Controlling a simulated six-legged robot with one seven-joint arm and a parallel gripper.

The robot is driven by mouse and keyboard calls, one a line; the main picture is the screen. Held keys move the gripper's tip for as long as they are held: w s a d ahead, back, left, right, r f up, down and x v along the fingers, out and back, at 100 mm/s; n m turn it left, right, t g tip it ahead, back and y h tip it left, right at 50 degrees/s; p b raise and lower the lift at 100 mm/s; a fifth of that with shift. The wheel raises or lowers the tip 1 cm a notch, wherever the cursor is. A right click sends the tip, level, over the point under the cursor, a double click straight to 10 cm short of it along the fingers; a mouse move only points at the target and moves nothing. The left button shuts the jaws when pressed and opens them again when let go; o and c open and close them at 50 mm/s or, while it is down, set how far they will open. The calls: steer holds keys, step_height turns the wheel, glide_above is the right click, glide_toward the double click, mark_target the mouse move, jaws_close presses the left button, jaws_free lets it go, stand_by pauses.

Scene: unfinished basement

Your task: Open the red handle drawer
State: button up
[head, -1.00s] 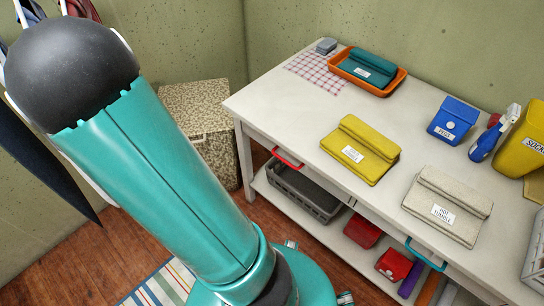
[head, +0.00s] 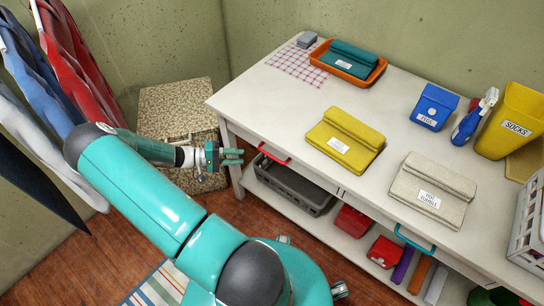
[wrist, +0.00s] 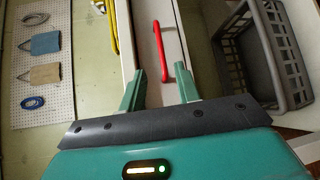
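The red handle (head: 273,154) is on the white drawer front (head: 305,172) at the left end of the white table. The drawer looks shut. In the wrist view the red handle (wrist: 160,52) runs lengthwise just beyond the fingertips, roughly midway between them. My gripper (head: 243,156) is left of the handle in the head view, pointing toward it with a gap between. In the wrist view my gripper (wrist: 160,82) has its two green fingers apart with nothing between them.
A grey basket (head: 295,190) sits on the shelf below the drawer; it also shows in the wrist view (wrist: 258,65). A blue handle (head: 414,240) is on another drawer to the right. Yellow (head: 345,140) and beige pouches (head: 430,190) lie on top. A speckled hamper (head: 178,110) stands behind my gripper.

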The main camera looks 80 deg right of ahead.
mark_target(272, 156)
steer(key=x, duration=1.3)
steer(key=shift+f, duration=0.1)
jaws_close()
